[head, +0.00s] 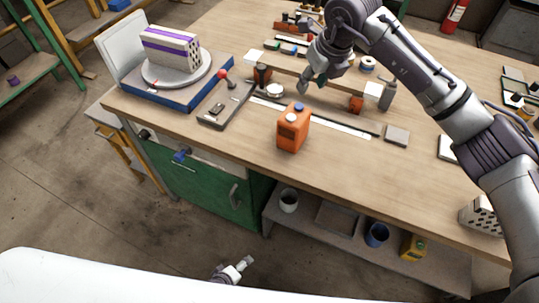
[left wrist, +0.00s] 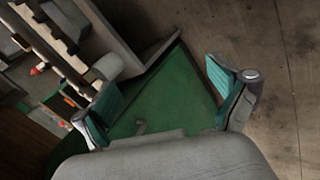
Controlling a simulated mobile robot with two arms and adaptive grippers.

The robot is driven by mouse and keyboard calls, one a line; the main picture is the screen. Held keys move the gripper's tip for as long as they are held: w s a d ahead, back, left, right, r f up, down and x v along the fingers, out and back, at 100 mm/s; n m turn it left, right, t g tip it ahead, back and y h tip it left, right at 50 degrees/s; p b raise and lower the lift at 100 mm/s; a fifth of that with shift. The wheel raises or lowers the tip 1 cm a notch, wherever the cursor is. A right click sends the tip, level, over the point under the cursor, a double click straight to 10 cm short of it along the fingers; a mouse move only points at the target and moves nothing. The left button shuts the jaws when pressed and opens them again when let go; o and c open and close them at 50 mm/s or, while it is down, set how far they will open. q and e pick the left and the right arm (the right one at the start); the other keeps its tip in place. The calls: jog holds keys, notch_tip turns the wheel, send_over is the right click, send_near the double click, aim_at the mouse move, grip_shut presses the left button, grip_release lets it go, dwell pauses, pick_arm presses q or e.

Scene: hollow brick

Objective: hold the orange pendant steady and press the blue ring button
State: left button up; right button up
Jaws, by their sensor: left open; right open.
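The orange pendant (head: 292,132) stands upright on the wooden workbench near its front edge. A blue button (head: 298,107) and a pale round part show on its upper side; a ring shape is too small to make out. My right gripper (head: 312,84) is open and empty, above the bench behind the pendant and apart from it. My left gripper (left wrist: 165,108) is open and empty in the left wrist view, its teal-padded fingers spread in front of a green surface. The pendant is not clearly seen in that view.
A hollow brick (head: 172,50) with purple stripes sits on a round turntable at the bench's left end. A grey fixture with a red knob (head: 223,74) lies left of the pendant. Cups stand on the shelf below.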

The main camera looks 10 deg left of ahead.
pick_arm(q)
jog(key=w+d+r+n+t+h, duration=0.1)
jog(key=w+d+r+n+t, duration=0.15)
jog(key=w+r+n, duration=0.4)
jog(key=n+t+h, duration=0.3)
jog(key=n+t, duration=0.5)
jog(key=n, duration=0.7)
send_near(293, 125)
notch_tip(293, 125, down, 4)
jog(key=w+a, duration=0.1)
jog(key=shift+m, duration=0.25)
jog(key=x, duration=1.2)
jog(key=shift+w+d+r, duration=0.1)
jog(key=shift+w+r, duration=0.05)
jog(key=shift+r, duration=0.05)
jog(key=shift+w+f, duration=0.2)
jog(key=shift+w, duration=0.3)
jog(key=shift+d, duration=0.1)
jog(key=c, duration=1.5)
jog(key=shift+c, duration=0.2)
pick_arm(e)
grip_shut()
